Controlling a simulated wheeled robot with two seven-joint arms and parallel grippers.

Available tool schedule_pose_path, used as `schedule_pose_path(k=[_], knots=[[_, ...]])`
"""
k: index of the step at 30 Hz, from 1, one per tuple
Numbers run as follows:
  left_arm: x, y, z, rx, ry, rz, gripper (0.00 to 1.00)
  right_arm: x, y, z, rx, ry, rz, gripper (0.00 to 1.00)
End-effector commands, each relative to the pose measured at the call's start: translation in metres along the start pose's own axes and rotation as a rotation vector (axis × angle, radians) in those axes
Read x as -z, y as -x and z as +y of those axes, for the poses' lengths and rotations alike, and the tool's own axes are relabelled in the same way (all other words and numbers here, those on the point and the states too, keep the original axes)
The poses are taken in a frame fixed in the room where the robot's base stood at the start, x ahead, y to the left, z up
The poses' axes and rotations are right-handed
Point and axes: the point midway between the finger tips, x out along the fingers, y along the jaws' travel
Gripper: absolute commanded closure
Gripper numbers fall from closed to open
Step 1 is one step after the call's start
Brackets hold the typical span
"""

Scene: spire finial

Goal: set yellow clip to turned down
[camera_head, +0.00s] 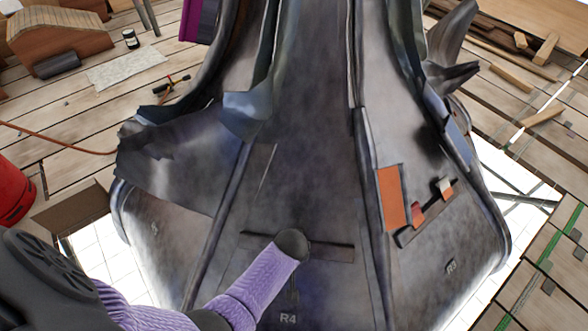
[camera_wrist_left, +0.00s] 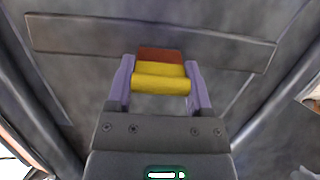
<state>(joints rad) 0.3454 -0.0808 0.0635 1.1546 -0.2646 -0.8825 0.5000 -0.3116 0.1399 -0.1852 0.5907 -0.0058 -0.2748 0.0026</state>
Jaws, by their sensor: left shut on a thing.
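The yellow clip (camera_wrist_left: 160,76) is in the left wrist view, with a brownish-orange part (camera_wrist_left: 160,54) just beyond it. It lies at a dark strip (camera_wrist_left: 60,33) across a grey metal panel. My left gripper (camera_wrist_left: 159,65) has one purple finger on each side of the clip and is shut on it. In the head view my left arm reaches in from the lower left to the same strip (camera_head: 335,252), above the mark R4. There the round dark end of my arm hides the clip and fingers. My right gripper is not in view.
On the panel to the right, a strip (camera_head: 407,238) carries a red clip (camera_head: 418,213) and a pale clip (camera_head: 446,187), beside an orange patch (camera_head: 392,197). Raised seams (camera_head: 372,220) flank the middle panel. Wooden decking (camera_head: 90,120) surrounds the spire, with a red container (camera_head: 14,195) at left.

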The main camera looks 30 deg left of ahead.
Motion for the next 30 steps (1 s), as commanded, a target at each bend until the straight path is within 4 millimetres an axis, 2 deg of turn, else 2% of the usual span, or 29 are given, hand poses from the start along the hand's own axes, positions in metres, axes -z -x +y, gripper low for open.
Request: schedule_pose_path(k=[8, 22, 24, 30], knots=[[0.01, 0.0, 0.0, 0.0, 0.002, -0.181, 0.93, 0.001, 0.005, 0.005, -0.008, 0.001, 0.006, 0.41], [0.021, -0.007, 0.0, 0.0, 0.0, -0.489, 0.93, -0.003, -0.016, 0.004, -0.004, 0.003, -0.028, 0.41], [0.022, -0.008, 0.0, 0.001, 0.0, -0.515, 0.93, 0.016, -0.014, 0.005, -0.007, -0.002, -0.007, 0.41], [0.025, -0.007, 0.0, 0.0, 0.001, -0.562, 0.93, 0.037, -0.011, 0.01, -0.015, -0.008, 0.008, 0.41]])
